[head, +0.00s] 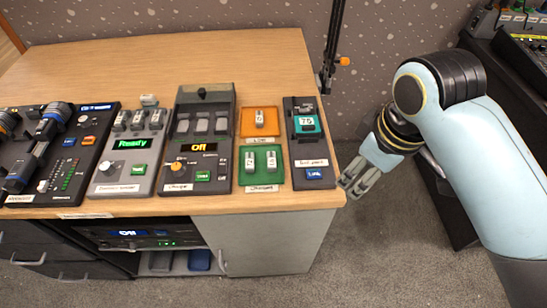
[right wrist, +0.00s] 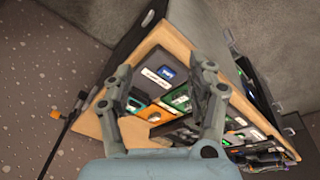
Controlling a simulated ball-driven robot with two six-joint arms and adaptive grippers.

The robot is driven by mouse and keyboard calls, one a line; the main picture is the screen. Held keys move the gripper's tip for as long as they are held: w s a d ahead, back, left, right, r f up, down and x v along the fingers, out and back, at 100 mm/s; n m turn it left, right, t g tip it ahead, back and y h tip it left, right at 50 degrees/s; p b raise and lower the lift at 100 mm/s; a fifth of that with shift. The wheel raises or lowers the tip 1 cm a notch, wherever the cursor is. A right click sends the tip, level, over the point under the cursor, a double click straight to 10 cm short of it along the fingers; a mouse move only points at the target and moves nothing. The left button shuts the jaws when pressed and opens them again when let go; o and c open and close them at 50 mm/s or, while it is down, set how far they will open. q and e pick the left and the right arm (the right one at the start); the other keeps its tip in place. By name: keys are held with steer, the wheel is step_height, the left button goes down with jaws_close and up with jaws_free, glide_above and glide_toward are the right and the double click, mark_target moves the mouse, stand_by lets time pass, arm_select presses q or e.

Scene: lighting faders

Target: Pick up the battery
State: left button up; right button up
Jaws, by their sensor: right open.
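Several small pale grey blocks that look like batteries are on the table. One battery (head: 260,118) stands on an orange tray (head: 247,131). Two more, a left one (head: 249,162) and a right one (head: 271,161), stand on a green tray (head: 260,175). Others stand in the grey unit reading "Ready" (head: 121,121). My right gripper (head: 354,184) is open and empty, just off the table's right front corner, apart from all batteries. Its spread fingers (right wrist: 163,95) also show in the right wrist view, with the trays beyond. My left gripper is not in view.
A charger reading "Off" (head: 198,147) is left of the trays. A thin black stand (head: 333,45) rises behind the right edge. The wooden tabletop (head: 170,60) is clear at the back.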

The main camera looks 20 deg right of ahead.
steer(key=w+a+n, duration=0.1)
steer(key=w, duration=0.1)
steer(key=w+a+n, duration=0.1)
steer(key=w, duration=0.2)
steer(key=w+a+f+n+g+y, duration=0.1)
steer(key=w+a+n, duration=0.1)
steer(key=w, duration=0.1)
steer(key=w+a+r+n, duration=0.1)
steer(key=w+a+n, duration=0.4)
steer(key=w, duration=0.2)
steer(key=g, duration=0.1)
glide_above(272, 159)
steer(key=d, duration=0.1)
steer(key=shift+y, duration=0.4)
step_height(272, 159, down, 4)
steer(key=shift+d+f+b, duration=0.1)
steer(key=shift+d+b, duration=0.05)
steer(key=shift+b, duration=0.2)
steer(key=f, duration=0.3)
steer(key=a+f, duration=0.1)
steer(key=f, duration=0.2)
steer(key=shift+a+b, duration=0.1)
steer(key=shift+b, duration=0.3)
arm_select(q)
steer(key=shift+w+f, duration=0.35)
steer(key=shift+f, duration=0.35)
arm_select(e)
steer(key=c, duration=0.9)
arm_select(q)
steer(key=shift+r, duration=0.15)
